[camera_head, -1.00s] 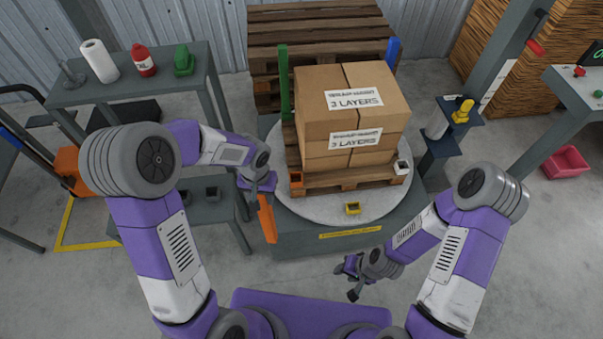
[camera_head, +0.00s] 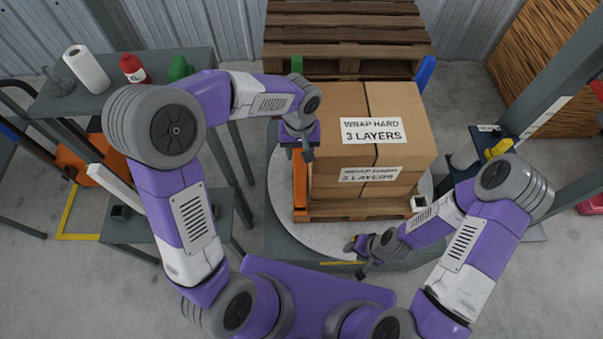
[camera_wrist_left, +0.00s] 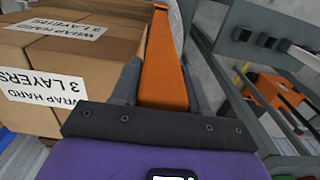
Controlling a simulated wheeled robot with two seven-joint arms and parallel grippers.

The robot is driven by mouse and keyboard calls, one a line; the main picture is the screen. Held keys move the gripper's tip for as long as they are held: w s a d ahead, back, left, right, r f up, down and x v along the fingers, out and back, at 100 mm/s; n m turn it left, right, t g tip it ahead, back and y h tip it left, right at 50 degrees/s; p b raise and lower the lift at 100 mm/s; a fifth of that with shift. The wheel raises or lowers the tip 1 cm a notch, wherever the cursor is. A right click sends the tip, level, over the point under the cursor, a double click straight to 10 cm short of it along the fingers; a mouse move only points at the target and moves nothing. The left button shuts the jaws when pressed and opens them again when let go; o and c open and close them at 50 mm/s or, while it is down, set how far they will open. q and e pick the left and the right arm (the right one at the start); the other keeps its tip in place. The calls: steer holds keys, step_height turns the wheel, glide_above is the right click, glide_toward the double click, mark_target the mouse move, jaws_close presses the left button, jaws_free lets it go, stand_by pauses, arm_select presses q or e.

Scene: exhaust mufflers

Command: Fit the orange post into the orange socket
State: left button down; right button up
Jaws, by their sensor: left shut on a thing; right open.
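My left gripper (camera_head: 303,152) is shut on the upper part of the orange post (camera_head: 300,182). The post hangs upright at the left front corner of the loaded pallet, beside the boxes. In the left wrist view the post (camera_wrist_left: 163,70) lies between the two fingers and runs away from the gripper. The orange socket (camera_head: 301,215) is at the post's lower end on the turntable. I cannot tell whether the post's end is inside it or just above it. My right gripper (camera_head: 358,262) is open and empty, low at the turntable's front edge.
Stacked boxes (camera_head: 385,130) stand close to the right of the post on the turntable (camera_head: 283,195). A green post (camera_head: 297,65) and a blue post (camera_head: 426,72) stand at the rear corners. A white socket (camera_head: 418,203) is at the front right. A white post (camera_head: 117,187) is at the left bench.

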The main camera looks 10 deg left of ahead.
mark_target(300, 164)
arm_select(q)
steer(key=shift+s+f, duration=0.15)
steer(key=shift+f, duration=0.7)
step_height(300, 164, down, 4)
steer(key=shift+f+b, duration=0.2)
steer(key=shift+b, duration=0.3)
steer(key=shift+f, duration=0.15)
steer(key=c, duration=0.6)
jaws_free()
steer(key=shift+o, duration=0.2)
